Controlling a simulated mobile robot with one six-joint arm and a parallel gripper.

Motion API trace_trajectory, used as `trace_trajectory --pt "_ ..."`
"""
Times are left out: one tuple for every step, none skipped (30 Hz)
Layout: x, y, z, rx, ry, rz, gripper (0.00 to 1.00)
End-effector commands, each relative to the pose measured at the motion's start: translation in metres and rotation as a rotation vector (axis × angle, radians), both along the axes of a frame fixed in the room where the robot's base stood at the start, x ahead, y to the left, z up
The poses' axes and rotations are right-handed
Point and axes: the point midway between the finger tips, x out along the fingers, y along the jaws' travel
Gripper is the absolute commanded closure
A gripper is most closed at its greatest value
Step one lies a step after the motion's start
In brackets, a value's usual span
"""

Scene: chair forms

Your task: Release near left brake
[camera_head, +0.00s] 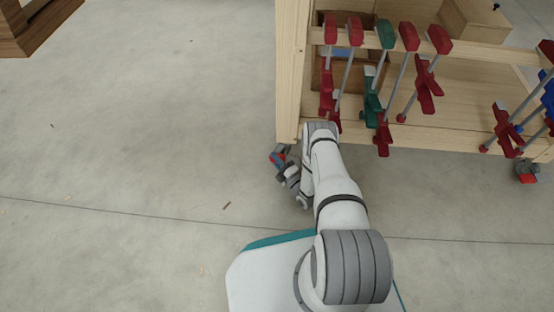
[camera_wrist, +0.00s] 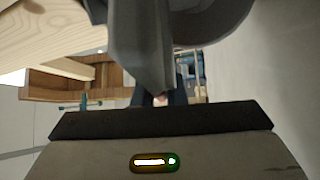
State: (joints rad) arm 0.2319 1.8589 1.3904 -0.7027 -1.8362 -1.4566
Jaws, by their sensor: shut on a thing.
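The left brake (camera_head: 277,157) is a small red piece on the dark grey caster under the bench's left front leg. My gripper (camera_head: 287,169) is at this caster, low by the floor and partly hidden by my arm. In the wrist view a grey caster part (camera_wrist: 140,45) fills the top middle, very close to my gripper (camera_wrist: 168,98). The fingers are dark and mostly covered there. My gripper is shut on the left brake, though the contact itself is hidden.
The wooden workbench (camera_head: 287,75) rises right above the caster, with several red and green clamps (camera_head: 381,145) hanging from its rail. A second caster (camera_head: 527,172) with a red brake stands at the right. Concrete floor (camera_head: 140,150) is clear at the left.

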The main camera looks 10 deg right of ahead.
Motion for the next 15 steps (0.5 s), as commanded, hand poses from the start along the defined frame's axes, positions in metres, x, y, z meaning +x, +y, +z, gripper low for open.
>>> trace_trajectory --pt "-0.0021 0.0037 -0.0004 0.003 0.001 0.011 0.86" --pt "-0.0020 0.0035 -0.0004 0.003 0.002 0.010 0.84" --pt "-0.0018 0.0031 -0.0003 0.003 0.002 0.009 0.81" --pt "-0.0016 0.0028 -0.0003 0.002 0.002 0.008 0.78" --pt "-0.0015 0.0026 -0.0002 0.002 0.002 0.007 0.76" --pt "-0.0014 0.0022 -0.0002 0.002 0.001 0.007 0.72" --pt "-0.0012 0.0020 -0.0001 0.002 0.001 0.006 0.70" --pt "-0.0011 0.0019 -0.0001 0.002 0.001 0.006 0.68" --pt "-0.0010 0.0016 -0.0001 0.001 0.001 0.004 0.67" --pt "-0.0009 0.0015 0.0000 0.001 0.001 0.004 0.67" --pt "-0.0008 0.0013 -0.0001 0.001 0.001 0.003 0.67" --pt "-0.0008 0.0011 0.0000 0.001 0.001 0.003 0.67" --pt "-0.0007 0.0010 0.0000 0.001 0.001 0.003 0.67" --pt "-0.0008 0.0008 0.0000 0.000 0.001 0.002 0.67" --pt "-0.0013 0.0005 0.0000 0.000 0.001 0.002 0.67"
